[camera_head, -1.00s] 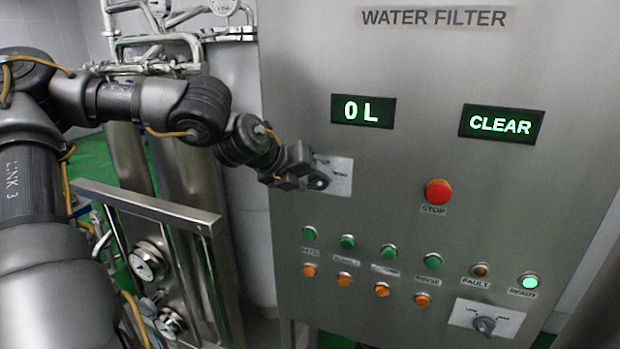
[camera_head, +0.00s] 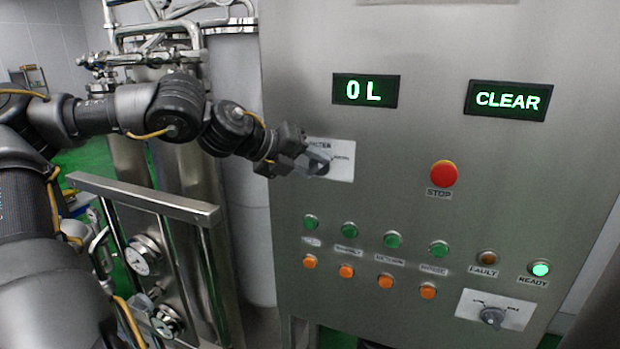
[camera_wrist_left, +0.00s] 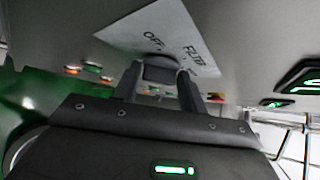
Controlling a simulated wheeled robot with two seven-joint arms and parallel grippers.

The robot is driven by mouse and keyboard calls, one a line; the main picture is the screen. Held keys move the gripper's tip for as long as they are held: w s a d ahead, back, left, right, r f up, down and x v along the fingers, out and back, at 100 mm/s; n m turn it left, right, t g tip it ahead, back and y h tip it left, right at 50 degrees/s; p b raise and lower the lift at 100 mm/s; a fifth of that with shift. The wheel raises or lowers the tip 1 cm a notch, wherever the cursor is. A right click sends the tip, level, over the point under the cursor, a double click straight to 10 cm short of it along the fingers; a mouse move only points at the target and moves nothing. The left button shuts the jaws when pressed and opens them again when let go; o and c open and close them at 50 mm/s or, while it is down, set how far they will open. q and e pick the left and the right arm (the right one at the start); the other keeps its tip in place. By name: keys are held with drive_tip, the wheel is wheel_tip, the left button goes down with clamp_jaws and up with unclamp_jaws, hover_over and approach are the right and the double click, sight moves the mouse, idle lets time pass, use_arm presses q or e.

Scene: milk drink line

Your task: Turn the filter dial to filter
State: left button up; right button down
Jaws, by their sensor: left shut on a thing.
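The filter dial (camera_head: 321,168) is a dark knob on a pale plate (camera_head: 343,148) on the upper left of the steel water filter panel. My left gripper (camera_head: 312,161) reaches it from the left and is shut on the knob, partly covering it and the plate's left side. In the left wrist view the dial (camera_wrist_left: 160,72) sits between the two fingers of the gripper (camera_wrist_left: 158,82). There the plate (camera_wrist_left: 160,25) shows the labels OFF and FILTER, the latter partly cut off by a finger. The knob's exact pointing direction is hard to tell. My right gripper is not in view.
Displays read 0 L (camera_head: 365,91) and CLEAR (camera_head: 508,100). A red stop button (camera_head: 444,173) and rows of green and orange buttons lie right of and below the gripper. The ready lamp (camera_head: 540,269) is lit. Another dial (camera_head: 492,316) is lower right. Steel pipes and tanks stand left.

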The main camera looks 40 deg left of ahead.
use_arm(q)
drive_tip(key=shift+s+a+f+n+t+h+b, duration=0.1)
drive_tip(key=shift+f+n+t+h+b, duration=0.15)
drive_tip(key=shift+n+t+h+b, duration=0.9)
drive_tip(key=shift+w+a+f+n+t+h+b, duration=0.1)
drive_tip(key=shift+f+n+t+h+b, duration=0.25)
drive_tip(key=shift+b, duration=1.35)
drive_tip(key=shift+s+a+f+n+t+h+b, duration=0.1)
drive_tip(key=shift+n+t+h+b, duration=0.7)
drive_tip(key=shift+b, duration=0.65)
drive_tip(key=o, duration=0.9)
drive_tip(key=b+v, duration=1)
drive_tip(key=shift+s+a+r, duration=0.1)
drive_tip(key=shift+s+a, duration=0.05)
drive_tip(key=shift+s, duration=0.15)
